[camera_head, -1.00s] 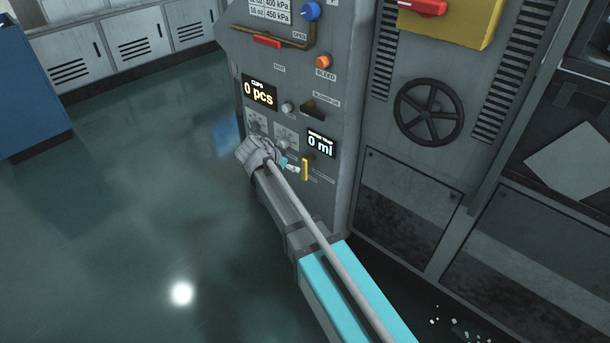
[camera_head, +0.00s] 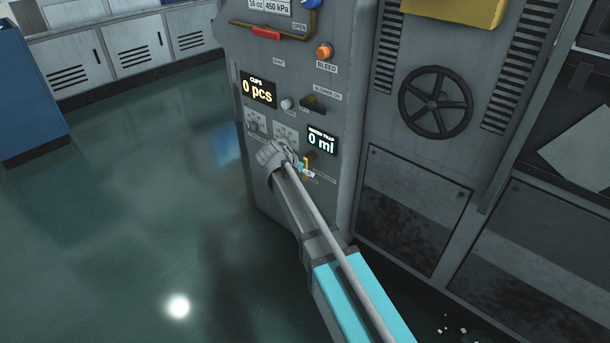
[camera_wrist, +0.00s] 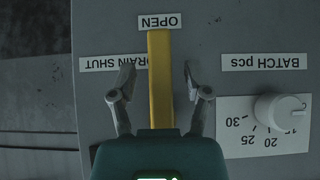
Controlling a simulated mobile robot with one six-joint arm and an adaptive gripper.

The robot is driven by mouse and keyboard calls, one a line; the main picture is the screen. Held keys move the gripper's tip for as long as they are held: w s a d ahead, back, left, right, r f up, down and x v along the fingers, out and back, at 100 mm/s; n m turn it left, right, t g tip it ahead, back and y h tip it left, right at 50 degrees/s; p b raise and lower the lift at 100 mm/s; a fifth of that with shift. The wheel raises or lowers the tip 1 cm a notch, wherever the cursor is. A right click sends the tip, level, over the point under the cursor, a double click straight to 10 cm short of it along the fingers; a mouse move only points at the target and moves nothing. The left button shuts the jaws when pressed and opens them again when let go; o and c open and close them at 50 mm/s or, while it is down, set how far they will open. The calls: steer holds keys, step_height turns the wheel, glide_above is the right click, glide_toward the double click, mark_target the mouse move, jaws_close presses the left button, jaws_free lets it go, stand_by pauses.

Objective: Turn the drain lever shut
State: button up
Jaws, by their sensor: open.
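The yellow drain lever (camera_wrist: 160,82) stands in line with the OPEN label (camera_wrist: 160,21), which appears upside down in the wrist view. The DRAIN SHUT label (camera_wrist: 98,64) is to the left, partly covered by a finger. My gripper (camera_wrist: 158,78) is open, with one finger on each side of the lever and a visible gap on both sides. The lever's lower part is hidden behind the gripper body. In the head view the lever (camera_head: 306,162) shows just beyond my gripper at the panel's lower part.
Above the lever is a WATER TRAP display (camera_head: 321,140) reading 0 ml. A BATCH dial (camera_wrist: 280,112) sits right of the lever in the wrist view. A black handwheel (camera_head: 435,103) is on the machine to the right. Open floor (camera_head: 110,220) lies left.

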steer(key=shift+w+d+f, duration=0.1)
steer(key=shift+w+f, duration=0.05)
jaws_close()
stand_by(0.4)
